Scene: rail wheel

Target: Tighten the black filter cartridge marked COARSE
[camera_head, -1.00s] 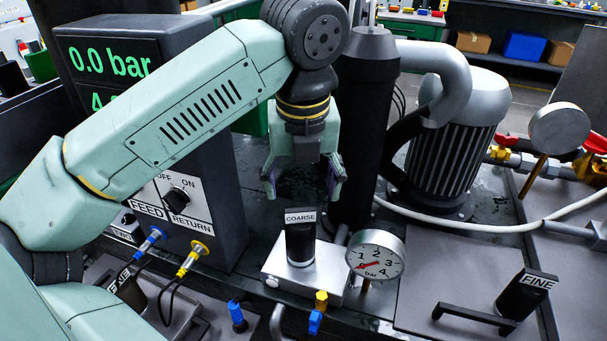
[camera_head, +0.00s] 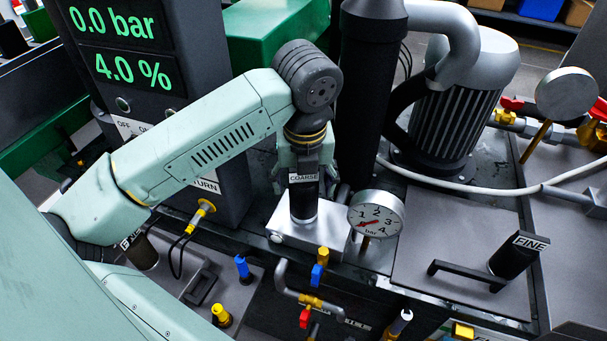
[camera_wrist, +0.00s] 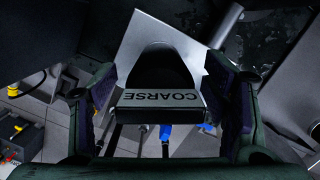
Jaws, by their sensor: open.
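The black COARSE filter cartridge (camera_head: 303,203) stands upright on a silver block (camera_head: 283,226). Its white label faces the head camera. My gripper (camera_head: 305,178) is directly above and around the cartridge's upper part, pointing down. In the wrist view the cartridge (camera_wrist: 162,75) sits between the two open fingers (camera_wrist: 168,95), with a visible gap on each side, so the fingers look apart from it. The cartridge's top is partly hidden by my gripper in the head view.
A round pressure gauge (camera_head: 377,214) stands close right of the block. A thick black column (camera_head: 367,100) rises behind it. The FINE cartridge (camera_head: 514,254) stands at the right. Blue and yellow fittings (camera_head: 320,268) are in front. The display (camera_head: 125,70) reads 0.0 bar and 4.0 %.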

